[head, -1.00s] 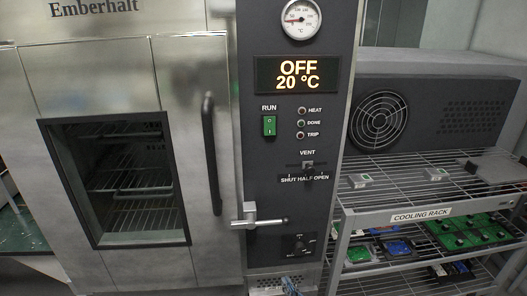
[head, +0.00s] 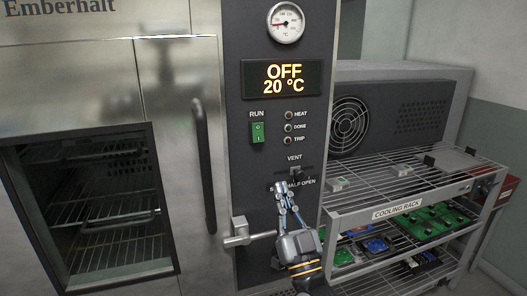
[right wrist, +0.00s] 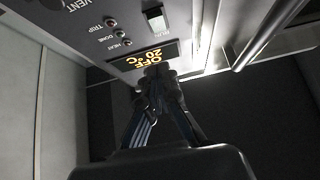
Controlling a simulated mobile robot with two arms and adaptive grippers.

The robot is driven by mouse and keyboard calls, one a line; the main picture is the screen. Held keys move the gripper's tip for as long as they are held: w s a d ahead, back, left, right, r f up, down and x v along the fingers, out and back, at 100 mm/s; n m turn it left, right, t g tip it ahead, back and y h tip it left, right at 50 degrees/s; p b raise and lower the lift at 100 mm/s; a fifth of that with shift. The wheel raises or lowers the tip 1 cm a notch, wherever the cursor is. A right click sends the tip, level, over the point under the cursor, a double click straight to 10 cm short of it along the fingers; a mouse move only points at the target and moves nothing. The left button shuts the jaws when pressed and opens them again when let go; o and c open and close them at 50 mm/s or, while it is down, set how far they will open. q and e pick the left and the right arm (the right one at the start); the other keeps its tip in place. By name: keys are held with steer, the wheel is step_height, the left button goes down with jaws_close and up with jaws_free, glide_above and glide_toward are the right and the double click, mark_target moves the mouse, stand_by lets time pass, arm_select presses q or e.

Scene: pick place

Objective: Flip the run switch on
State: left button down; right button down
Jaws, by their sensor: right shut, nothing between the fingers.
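The green run switch (head: 257,132) sits on the dark control panel under the label RUN. My right gripper (head: 282,188) is shut and empty. My left gripper is not in view.
The oven door handle (head: 204,165) and a metal latch (head: 240,235) are left of my right gripper. The vent slider (head: 296,172) is just above it. A wire cooling rack (head: 400,192) with trays of parts stands to the right. Indicator lamps (head: 289,127) sit beside the switch.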

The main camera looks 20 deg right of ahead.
mark_target(259, 140)
steer(key=shift+w+f+p+x, duration=0.35)
steer(key=shift+p+x, duration=0.35)
steer(key=shift+x, duration=1.45)
steer(key=shift+w+f+p+x, duration=0.25)
steer(key=shift+f+p+x, duration=0.35)
steer(key=shift+x, duration=1.55)
steer(key=shift+w+f+p+x, duration=0.3)
steer(key=shift+p+x, duration=0.5)
steer(key=shift+x, duration=1.35)
steer(key=shift+a, duration=0.15)
steer(key=shift+w+f+b, duration=0.25)
steer(key=shift+w+b, duration=0.05)
steer(key=shift+b, duration=0.2)
steer(key=shift+r, duration=0.2)
steer(key=shift+w, duration=0.1)
steer(key=shift+f, duration=0.1)
